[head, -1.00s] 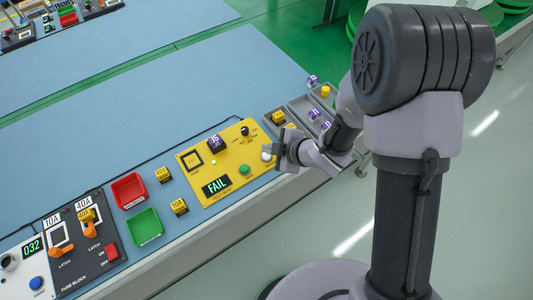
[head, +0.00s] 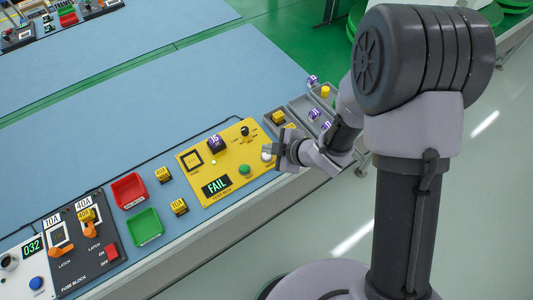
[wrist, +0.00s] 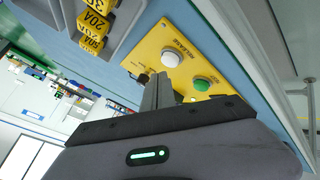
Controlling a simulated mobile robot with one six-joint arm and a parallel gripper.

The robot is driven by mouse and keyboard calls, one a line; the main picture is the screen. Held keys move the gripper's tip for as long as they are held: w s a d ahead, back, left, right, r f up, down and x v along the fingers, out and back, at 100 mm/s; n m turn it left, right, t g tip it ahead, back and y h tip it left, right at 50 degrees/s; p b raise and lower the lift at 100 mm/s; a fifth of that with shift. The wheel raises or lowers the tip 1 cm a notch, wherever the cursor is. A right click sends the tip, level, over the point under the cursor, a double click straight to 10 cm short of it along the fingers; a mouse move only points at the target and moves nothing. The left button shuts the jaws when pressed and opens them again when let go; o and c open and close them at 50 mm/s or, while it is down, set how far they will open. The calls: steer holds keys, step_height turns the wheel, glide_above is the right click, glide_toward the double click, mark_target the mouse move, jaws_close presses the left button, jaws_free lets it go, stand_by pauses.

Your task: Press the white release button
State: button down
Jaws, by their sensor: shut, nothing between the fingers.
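The white release button (head: 266,156) is on the front right part of the yellow test panel (head: 207,199), partly hidden by my gripper in the head view. In the wrist view the button (wrist: 145,57) is a white dome beside the word RELEASE. My gripper (head: 276,151) is shut and empty, over the right edge of the panel. In the wrist view its closed fingertips (wrist: 158,76) appear right beside the button. I cannot tell whether they touch it.
Grey trays (head: 302,103) with blocks lie to the right. Red (head: 128,188) and green (head: 146,226) bins stand left.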

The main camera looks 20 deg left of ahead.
mark_target(269, 157)
steer(key=shift+f+b, duration=0.45)
steer(key=shift+b, duration=0.05)
steer(key=shift+f+b, duration=0.45)
stand_by(0.5)
steer(key=shift+r, duration=0.15)
steer(key=shift+r+p, duration=0.75)
steer(key=shift+r, duration=0.05)
step_height(269, 157, up, 5)
steer(key=p, duration=0.4)
stand_by(0.5)
